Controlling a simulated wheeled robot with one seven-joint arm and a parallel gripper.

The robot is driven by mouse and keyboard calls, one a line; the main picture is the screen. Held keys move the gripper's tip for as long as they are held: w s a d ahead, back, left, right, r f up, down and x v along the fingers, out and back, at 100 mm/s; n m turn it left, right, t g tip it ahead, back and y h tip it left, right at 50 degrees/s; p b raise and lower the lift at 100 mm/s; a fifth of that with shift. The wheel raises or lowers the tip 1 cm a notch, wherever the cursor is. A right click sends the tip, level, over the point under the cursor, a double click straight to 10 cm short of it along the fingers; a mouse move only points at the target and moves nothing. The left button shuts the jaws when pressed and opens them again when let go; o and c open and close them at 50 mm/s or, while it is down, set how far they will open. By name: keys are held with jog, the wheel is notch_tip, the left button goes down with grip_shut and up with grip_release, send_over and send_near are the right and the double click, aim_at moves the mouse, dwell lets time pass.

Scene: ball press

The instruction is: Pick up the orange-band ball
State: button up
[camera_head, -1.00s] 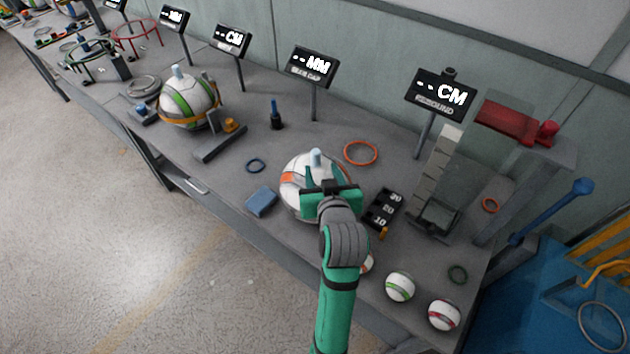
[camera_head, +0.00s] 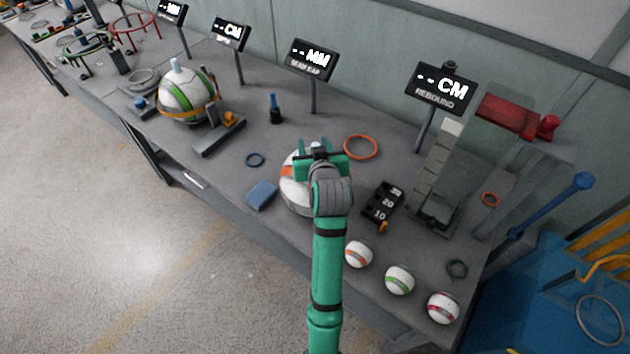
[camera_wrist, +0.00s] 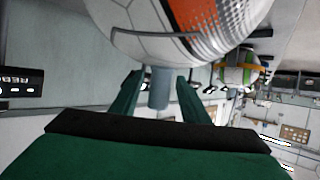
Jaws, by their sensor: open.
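A large white ball with an orange band (camera_head: 289,188) sits on the bench, largely hidden by my gripper and forearm. A pale blue-grey peg (camera_wrist: 160,88) stands out of its top. My gripper (camera_head: 320,146) is open over the ball's top. In the wrist view the peg appears between my two spread fingers (camera_wrist: 160,80), with a gap on each side. The ball's white and orange surface (camera_wrist: 185,22) fills the top of that view. A small white ball with an orange band (camera_head: 358,254) rests near the bench's front edge, right of my forearm.
A small green-band ball (camera_head: 400,280) and red-band ball (camera_head: 444,308) lie beside the small orange one. A blue block (camera_head: 261,195), an orange ring (camera_head: 360,147) and a black numbered rack (camera_head: 383,203) surround the large ball. The rebound stand (camera_head: 440,180) is at right.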

jog(key=shift+w+f, duration=0.2)
jog(key=shift+w, duration=0.4)
grip_shut()
dwell(1.0)
